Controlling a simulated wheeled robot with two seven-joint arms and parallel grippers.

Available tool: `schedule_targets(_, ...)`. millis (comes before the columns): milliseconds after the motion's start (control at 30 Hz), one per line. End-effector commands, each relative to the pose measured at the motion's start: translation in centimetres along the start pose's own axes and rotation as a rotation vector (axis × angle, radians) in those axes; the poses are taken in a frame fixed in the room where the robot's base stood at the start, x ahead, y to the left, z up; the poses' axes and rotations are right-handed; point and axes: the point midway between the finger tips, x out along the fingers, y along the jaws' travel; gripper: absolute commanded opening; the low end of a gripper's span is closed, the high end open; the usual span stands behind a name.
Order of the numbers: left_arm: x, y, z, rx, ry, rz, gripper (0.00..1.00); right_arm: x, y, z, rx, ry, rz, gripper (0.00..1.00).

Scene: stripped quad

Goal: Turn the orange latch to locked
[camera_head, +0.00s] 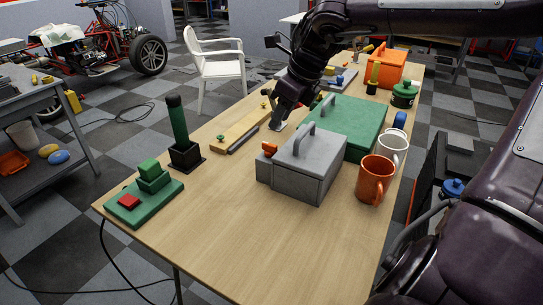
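The orange latch (270,147) is a small piece on the front left upper edge of a grey box (318,168) with a handle on its lid. The box stands on the wooden table (225,235). My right gripper (279,124) points down just behind and above the latch, apart from it in the picture. Its fingertips are small and dark here, so I cannot tell whether they are open. The latch shows no gripper on it. My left gripper is not in view.
A green case (350,122) stands right behind the grey box. An orange mug (375,179) and a white mug (394,147) stand to its right. A wooden board (240,128) lies left of my gripper. The table's front middle is clear.

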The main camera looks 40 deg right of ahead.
Motion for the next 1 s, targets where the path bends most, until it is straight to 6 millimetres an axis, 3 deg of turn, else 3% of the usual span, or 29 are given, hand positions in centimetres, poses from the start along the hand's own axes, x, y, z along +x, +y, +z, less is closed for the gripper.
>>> schedule_targets(33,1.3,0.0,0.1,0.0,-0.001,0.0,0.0,0.7,-0.1,-0.5,-0.005,0.003,-0.006,0.33)
schedule_targets(100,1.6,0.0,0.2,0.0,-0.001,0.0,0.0,0.7,-0.1,-0.6,-0.01,0.008,-0.008,0.33)
schedule_targets(267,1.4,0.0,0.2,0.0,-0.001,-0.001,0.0,1.7,-0.1,-0.7,-0.012,0.014,-0.007,0.33)
schedule_targets(500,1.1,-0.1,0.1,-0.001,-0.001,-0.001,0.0,5.6,0.0,-0.7,-0.011,0.014,-0.004,0.33)
schedule_targets(700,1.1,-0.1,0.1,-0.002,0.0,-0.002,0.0,7.8,-0.1,-0.7,-0.011,0.013,-0.006,0.33)
schedule_targets(1000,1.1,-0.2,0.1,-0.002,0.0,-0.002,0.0,8.2,-0.1,-0.6,-0.011,0.01,-0.008,0.33)
